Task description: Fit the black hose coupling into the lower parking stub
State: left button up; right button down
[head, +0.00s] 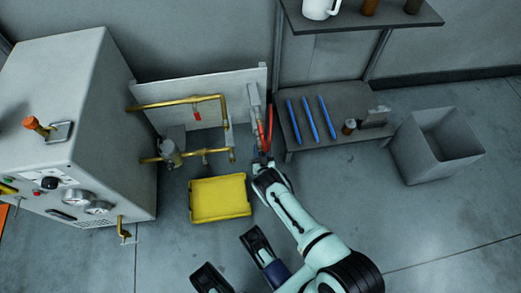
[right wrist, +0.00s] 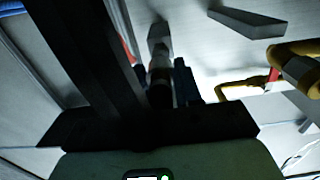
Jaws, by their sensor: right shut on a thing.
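My right gripper (head: 263,160) is low beside the right end of the pale pipe panel. In the right wrist view, its dark fingers are shut on a dark cylindrical piece, apparently the black hose coupling (right wrist: 160,88). In the head view the coupling is too small and covered to make out. A grey stub-like part (right wrist: 159,40) lies straight beyond the coupling in the right wrist view. Whether they touch, and whether it is the lower parking stub, I cannot tell. A grey upright fitting (head: 254,102) stands at the panel's right end.
Red hoses (head: 269,122) hang close above the gripper. Brass pipework (head: 180,102) is left of it. A yellow crate (head: 220,198) is on the floor below left. A low bench (head: 345,105) with blue rods (head: 310,118) and a grey bin (head: 438,148) stand right.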

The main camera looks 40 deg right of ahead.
jog(key=shift+x, duration=1.3)
dwell(0.4)
jog(key=c, duration=0.7)
grip_release()
jog(key=shift+r, duration=0.1)
pick_arm(q)
jog(key=shift+s, duration=0.1)
pick_arm(e)
jog(key=shift+s, duration=0.1)
